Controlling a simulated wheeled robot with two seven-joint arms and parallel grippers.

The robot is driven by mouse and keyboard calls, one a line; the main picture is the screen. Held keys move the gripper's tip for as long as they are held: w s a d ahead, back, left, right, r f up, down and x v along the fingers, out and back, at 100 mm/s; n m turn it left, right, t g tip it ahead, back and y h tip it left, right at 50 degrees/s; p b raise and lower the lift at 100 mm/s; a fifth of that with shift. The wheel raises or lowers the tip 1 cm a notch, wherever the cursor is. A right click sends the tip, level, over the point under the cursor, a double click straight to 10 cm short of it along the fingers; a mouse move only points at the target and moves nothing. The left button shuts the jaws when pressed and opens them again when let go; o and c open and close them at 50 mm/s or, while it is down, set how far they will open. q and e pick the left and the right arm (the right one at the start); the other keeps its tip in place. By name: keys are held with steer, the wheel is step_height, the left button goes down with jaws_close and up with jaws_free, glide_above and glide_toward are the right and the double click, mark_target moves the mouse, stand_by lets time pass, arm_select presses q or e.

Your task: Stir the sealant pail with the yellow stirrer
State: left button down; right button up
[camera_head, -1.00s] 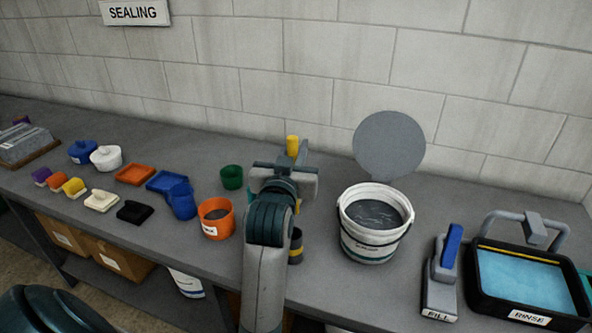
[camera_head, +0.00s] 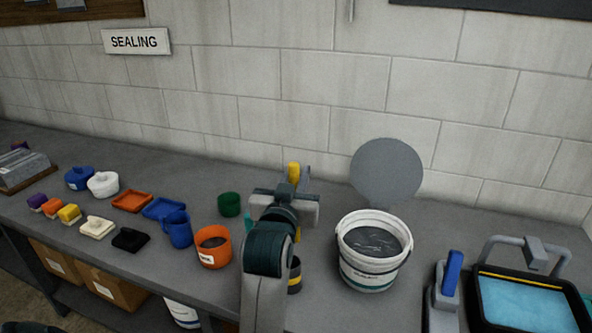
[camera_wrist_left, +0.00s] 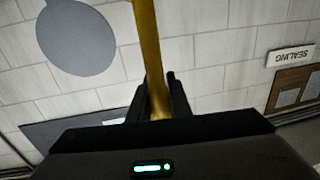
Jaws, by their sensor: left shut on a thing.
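The white sealant pail (camera_head: 346,262) stands open on the bench, right of my left gripper, with dark grey sealant (camera_head: 374,241) inside. My left gripper (camera_head: 291,190) is shut on the yellow stirrer (camera_head: 293,170), whose top shows above the fingers. The left wrist view shows the yellow shaft (camera_wrist_left: 146,45) between the dark fingers (camera_wrist_left: 160,98). The stirrer's lower end is hidden in both views. The gripper is beside the pail, not over its opening. My right gripper is not in view.
A round grey disc (camera_head: 387,172) stands upright behind the pail. An orange tub (camera_head: 213,256), green cup (camera_head: 229,204) and blue mug (camera_head: 178,232) stand left. A dark yellow-banded container (camera_head: 295,279) is partly behind my arm. The grey FILL tool (camera_head: 441,312) and blue rinse tray (camera_head: 525,303) are right.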

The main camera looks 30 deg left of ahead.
arm_select(q)
steer(key=s+d+f+m+h+b, duration=0.1)
steer(key=s+d+f+m+h, duration=0.1)
steer(key=d+f, duration=0.5)
steer(key=s+d+f+m+t+h+b, duration=0.1)
steer(key=s+d+f+m+h+b, duration=0.1)
steer(key=d+f, duration=0.6)
steer(key=shift+s+d+f+h, duration=0.3)
steer(key=shift+s+f+h, duration=0.2)
steer(key=shift+s+h, duration=0.55)
steer(key=shift+w+a, duration=0.1)
steer(key=shift+w, duration=0.05)
